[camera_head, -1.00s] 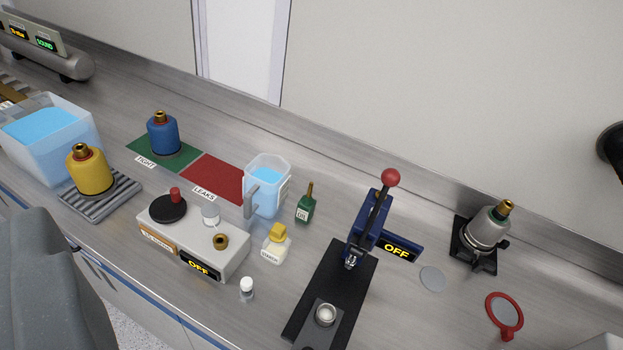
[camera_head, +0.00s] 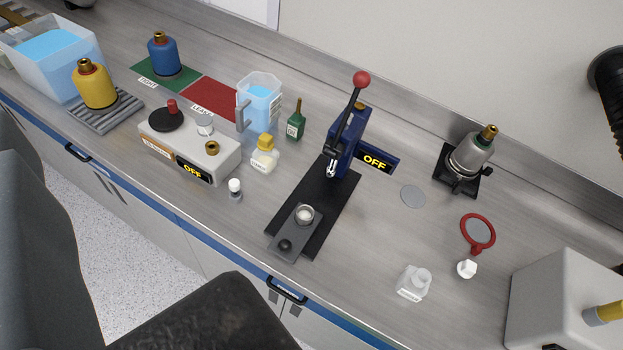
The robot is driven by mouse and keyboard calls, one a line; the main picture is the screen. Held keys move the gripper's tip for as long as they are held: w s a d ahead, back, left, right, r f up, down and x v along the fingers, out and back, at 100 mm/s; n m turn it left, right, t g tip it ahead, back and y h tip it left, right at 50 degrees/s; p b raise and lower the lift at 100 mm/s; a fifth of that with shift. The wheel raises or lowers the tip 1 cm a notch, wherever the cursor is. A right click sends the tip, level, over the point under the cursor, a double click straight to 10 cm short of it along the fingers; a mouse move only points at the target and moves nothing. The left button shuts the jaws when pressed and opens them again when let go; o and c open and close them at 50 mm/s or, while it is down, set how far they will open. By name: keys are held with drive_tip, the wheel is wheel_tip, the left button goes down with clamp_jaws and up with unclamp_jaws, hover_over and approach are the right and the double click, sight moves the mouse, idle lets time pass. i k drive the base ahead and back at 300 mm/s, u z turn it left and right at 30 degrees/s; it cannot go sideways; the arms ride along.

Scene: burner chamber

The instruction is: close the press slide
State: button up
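The press (camera_head: 345,140) is blue with a red-knobbed lever that stands raised. It stands on a black base plate (camera_head: 330,195) on the steel counter. The grey press slide (camera_head: 287,246) is pulled out toward the counter's front edge, clear of the press head. A small round metal cup (camera_head: 304,214) with pale content sits on the slide, and a dark knob (camera_head: 284,245) is at its front end. A sign beside the press reads OFF (camera_head: 376,161). Dark and grey parts of my arm fill the lower left. My gripper's fingers are not in view.
Left of the press are a small white-capped vial (camera_head: 235,189), a yellow-capped bottle (camera_head: 264,155), a green bottle (camera_head: 296,123) and a grey device (camera_head: 190,150). To the right are a grey disc (camera_head: 412,196), a clear bottle (camera_head: 413,283) and a red ring (camera_head: 478,232). The counter directly right of the slide is clear.

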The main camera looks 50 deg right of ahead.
sight(290, 240)
drive_tip(key=z, duration=0.2)
drive_tip(key=k, duration=1.35)
drive_tip(key=z, duration=0.3)
drive_tip(key=i, duration=1)
drive_tip(key=u, duration=0.05)
